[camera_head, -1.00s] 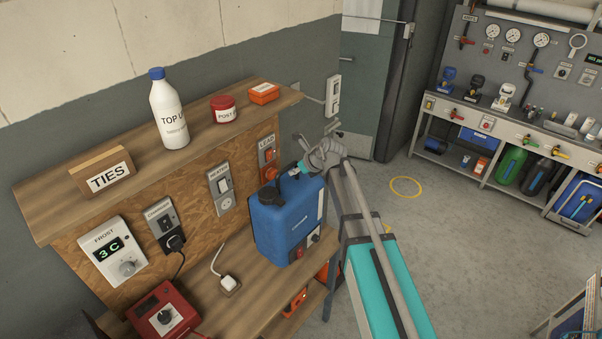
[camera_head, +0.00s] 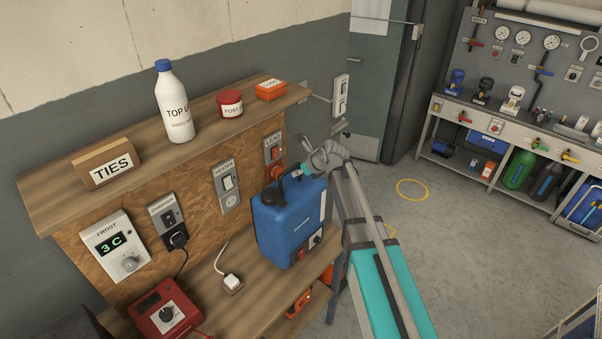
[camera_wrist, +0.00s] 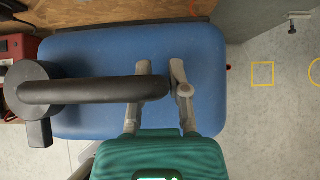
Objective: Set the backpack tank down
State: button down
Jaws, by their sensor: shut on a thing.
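The backpack tank (camera_head: 290,225) is a blue box with a black cap and a dark handle on top. It stands upright at the right end of the wooden bench (camera_head: 262,270); I cannot tell whether its base touches the wood. My gripper (camera_head: 303,170) is at the top of the tank. In the wrist view the blue tank top (camera_wrist: 200,60) fills the middle, and my gripper's fingers (camera_wrist: 160,92) are shut around the end of the dark handle (camera_wrist: 85,90).
A white plug (camera_head: 232,282) and a red box (camera_head: 165,310) lie on the bench left of the tank. A shelf (camera_head: 215,125) with a bottle (camera_head: 173,105) and a red pot (camera_head: 230,103) hangs above. Yellow outlines (camera_head: 412,189) mark the open floor at right.

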jog(key=shift+f+b, duration=0.85)
jog(key=shift+f, duration=0.25)
jog(key=c, duration=0.6)
grip_release()
jog(key=shift+s+r, duration=0.1)
jog(key=shift+r, duration=0.05)
jog(key=shift+p+v, duration=1)
jog(key=shift+v, duration=0.2)
jog(key=p+v, duration=0.6)
jog(key=v, duration=0.3)
jog(key=shift+s+d+r+p, duration=0.1)
jog(key=shift+s+d+p, duration=0.1)
jog(key=shift+p, duration=0.1)
jog(key=shift+w, duration=0.1)
